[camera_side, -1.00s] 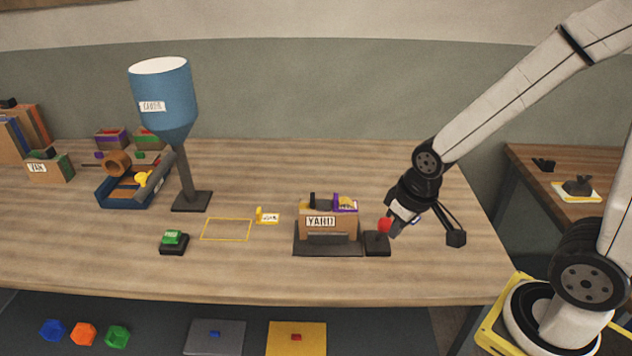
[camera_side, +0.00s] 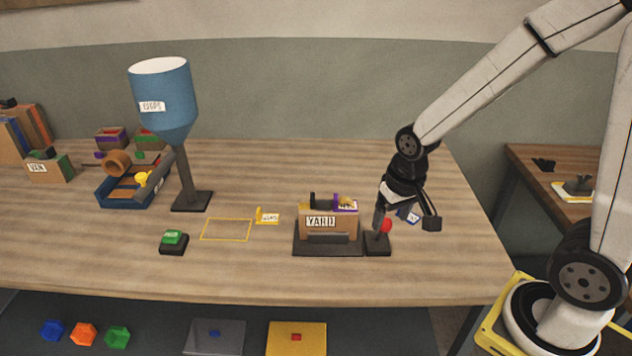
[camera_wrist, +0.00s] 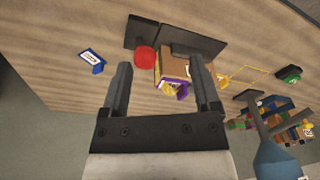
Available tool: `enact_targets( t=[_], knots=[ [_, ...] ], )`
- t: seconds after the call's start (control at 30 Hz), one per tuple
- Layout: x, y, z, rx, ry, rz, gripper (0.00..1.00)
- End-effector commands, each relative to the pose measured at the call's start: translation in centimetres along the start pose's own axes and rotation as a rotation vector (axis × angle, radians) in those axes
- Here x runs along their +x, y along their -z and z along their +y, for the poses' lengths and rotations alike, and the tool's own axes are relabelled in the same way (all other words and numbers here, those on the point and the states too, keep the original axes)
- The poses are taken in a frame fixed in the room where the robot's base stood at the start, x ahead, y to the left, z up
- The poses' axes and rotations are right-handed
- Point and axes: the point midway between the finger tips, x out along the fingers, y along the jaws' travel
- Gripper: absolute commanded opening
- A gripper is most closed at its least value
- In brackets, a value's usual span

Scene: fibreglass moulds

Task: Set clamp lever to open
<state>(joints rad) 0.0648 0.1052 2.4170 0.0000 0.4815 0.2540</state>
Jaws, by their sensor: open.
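The clamp lever shows as a red knob (camera_side: 386,226) above a small black base (camera_side: 377,246), beside the right end of the box marked YARD (camera_side: 321,222). In the wrist view the red knob (camera_wrist: 145,58) appears between my fingers, nearer the left one. My gripper (camera_side: 404,223) is open and empty; one finger is left of the knob in the side view, the other well to its right. My gripper also shows in the wrist view (camera_wrist: 161,66). I cannot tell whether a finger touches the knob. The lever's stem is mostly hidden.
A small blue labelled stand (camera_wrist: 91,61) is just behind the lever. A purple-and-yellow item (camera_wrist: 173,88) sits on the YARD box. A blue hopper (camera_side: 163,95), a green button (camera_side: 173,238) and a yellow outline (camera_side: 227,230) lie left. The table front is clear.

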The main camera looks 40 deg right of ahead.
Motion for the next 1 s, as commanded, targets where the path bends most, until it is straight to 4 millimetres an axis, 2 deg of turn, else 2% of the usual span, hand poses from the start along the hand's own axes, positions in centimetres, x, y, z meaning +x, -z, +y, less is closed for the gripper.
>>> enact_targets(
  t=[0.2, 0.4, 0.77, 1.0],
  knots=[
    [0.5, 2.8, 1.5, 0.299, -0.038, -0.081, 0.79],
    [0.7, 4.0, 2.2, 0.450, -0.063, -0.120, 0.79],
    [1.0, 4.1, 2.3, 0.468, -0.066, -0.125, 0.79],
    [2.6, 3.9, 2.4, 0.467, -0.066, -0.126, 0.79]
  ],
)
